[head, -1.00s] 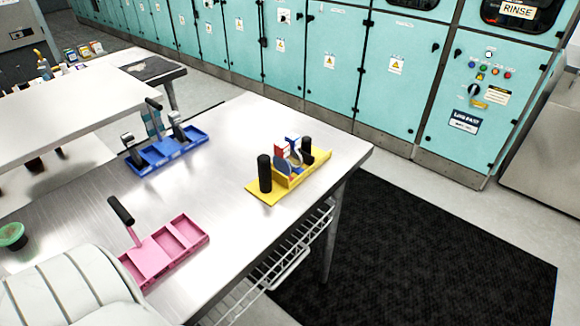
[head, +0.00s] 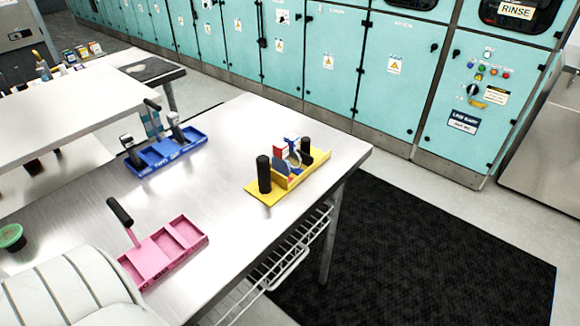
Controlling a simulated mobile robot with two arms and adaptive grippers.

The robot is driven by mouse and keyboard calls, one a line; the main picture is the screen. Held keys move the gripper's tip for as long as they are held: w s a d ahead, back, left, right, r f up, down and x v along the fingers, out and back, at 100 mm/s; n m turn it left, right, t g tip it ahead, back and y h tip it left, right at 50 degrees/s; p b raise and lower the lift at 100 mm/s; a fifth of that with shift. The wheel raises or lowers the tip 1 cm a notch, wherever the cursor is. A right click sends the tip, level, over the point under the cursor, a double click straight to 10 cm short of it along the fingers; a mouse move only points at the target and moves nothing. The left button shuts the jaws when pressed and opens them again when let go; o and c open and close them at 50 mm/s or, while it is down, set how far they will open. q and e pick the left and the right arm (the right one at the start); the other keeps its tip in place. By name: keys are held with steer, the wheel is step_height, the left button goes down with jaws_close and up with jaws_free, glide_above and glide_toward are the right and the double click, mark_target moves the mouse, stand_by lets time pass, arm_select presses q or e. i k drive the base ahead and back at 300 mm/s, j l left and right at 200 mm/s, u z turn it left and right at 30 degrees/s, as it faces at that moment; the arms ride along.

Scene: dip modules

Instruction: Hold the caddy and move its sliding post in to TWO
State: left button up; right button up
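Three caddies stand on the steel table. The yellow caddy (head: 318,168) is near the right corner, with a black post (head: 264,174) at its near end and a second black post (head: 305,151) towards its far end. Small red, white and blue items sit between these posts. The blue caddy (head: 160,159) is at the far left, with several upright grey and dark parts. The pink caddy (head: 148,262) is at the front, with a tilted black-gripped handle (head: 120,211) and open compartments. Any TWO marking is too small to read. Neither gripper is in view.
The steel table (head: 225,185) has clear room between the caddies. A wire rack (head: 290,255) hangs under its right edge. A green-topped round item (head: 12,237) is at the left edge. Teal cabinets (head: 335,65) line the back, and a black mat (head: 430,260) lies on the floor.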

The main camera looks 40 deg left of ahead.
mark_target(307, 160)
steer(key=i+u, duration=0.15)
steer(key=u, duration=1.35)
steer(key=i+l+u, duration=0.2)
steer(key=l+u, duration=0.7)
steer(key=l, duration=0.25)
steer(key=l+u, duration=0.45)
steer(key=l, duration=1)
steer(key=k, duration=0.15)
steer(key=i, duration=0.15)
